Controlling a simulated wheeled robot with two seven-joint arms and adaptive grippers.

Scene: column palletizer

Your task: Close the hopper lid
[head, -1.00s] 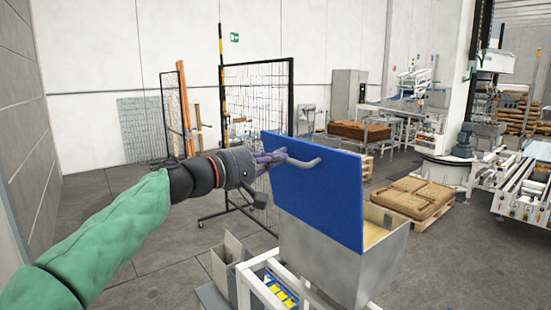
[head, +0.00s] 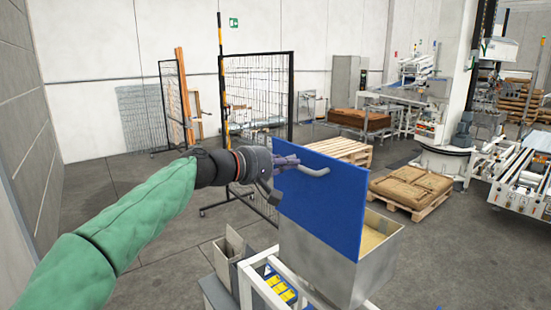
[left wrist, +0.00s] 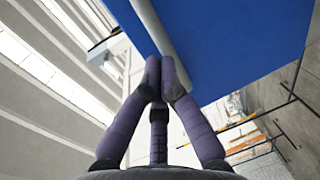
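The hopper lid is a blue panel (head: 325,205), raised and steeply tilted above the grey metal hopper (head: 370,265). A bent grey handle (head: 315,171) is fixed near its top edge. My left gripper (head: 293,162) reaches in from the left, with its purple fingers at the handle's left end. In the left wrist view, the fingers (left wrist: 160,75) are drawn together against the grey handle (left wrist: 150,22), beside the blue lid (left wrist: 235,45). I see no handle clearly enclosed between them. Yellowish material shows inside the hopper behind the lid. My right gripper is out of view.
A white frame (head: 262,288) with yellow parts stands below the hopper's left side. A mesh fence panel (head: 258,100) stands behind my left arm. A pallet of brown sacks (head: 410,190) lies right of the hopper. Open floor lies left of the fence.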

